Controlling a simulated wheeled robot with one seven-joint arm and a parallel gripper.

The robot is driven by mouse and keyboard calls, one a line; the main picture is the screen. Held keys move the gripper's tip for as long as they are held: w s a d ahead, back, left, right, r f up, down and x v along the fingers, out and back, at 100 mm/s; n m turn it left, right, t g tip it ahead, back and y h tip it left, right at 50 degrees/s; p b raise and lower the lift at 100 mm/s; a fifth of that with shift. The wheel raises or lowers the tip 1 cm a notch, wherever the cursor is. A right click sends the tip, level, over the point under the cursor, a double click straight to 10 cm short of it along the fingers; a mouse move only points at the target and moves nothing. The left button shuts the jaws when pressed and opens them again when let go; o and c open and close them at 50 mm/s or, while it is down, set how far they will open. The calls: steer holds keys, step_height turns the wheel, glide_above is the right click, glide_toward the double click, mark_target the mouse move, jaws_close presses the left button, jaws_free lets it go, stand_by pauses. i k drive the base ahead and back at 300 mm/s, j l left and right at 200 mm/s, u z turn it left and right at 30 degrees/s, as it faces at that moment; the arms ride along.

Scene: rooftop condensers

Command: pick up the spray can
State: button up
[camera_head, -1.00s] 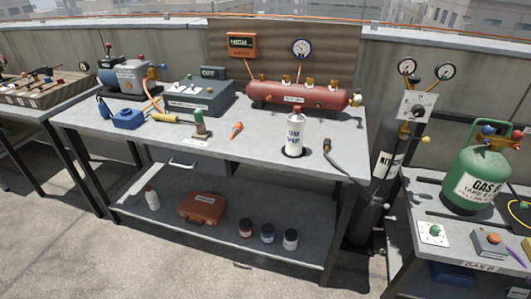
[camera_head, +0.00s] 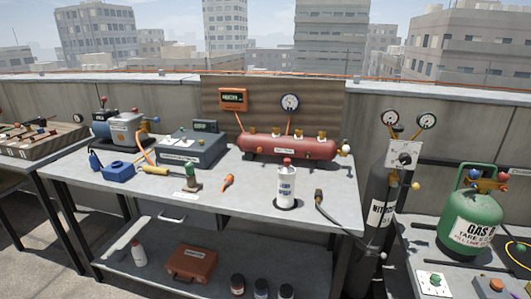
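The spray can (camera_head: 287,187) is white with a red cap and dark lettering. It stands upright on a dark round base or ring near the front right of the grey workbench (camera_head: 240,205). A black-handled tool (camera_head: 330,212) lies just right of it, apart from the can. My gripper is not in view, and nothing touches the can.
Behind the can is a red manifold tank (camera_head: 287,148). An orange screwdriver-like tool (camera_head: 228,182) and a green-topped piece (camera_head: 190,178) are to its left. A dark gas cylinder (camera_head: 382,200) and a green tank (camera_head: 470,222) stand right. Bare bench lies left of the can.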

mark_target(287, 177)
steer(key=i+j+z, duration=0.4)
steer(key=j, duration=0.25)
steer(key=i+j+z, duration=0.15)
steer(key=j, duration=0.25)
steer(key=i+j+z, duration=0.2)
steer(key=j, duration=0.2)
steer(key=i+j+z, duration=0.2)
steer(key=j, duration=0.2)
steer(key=j+z, duration=0.2)
steer(key=j, duration=0.2)
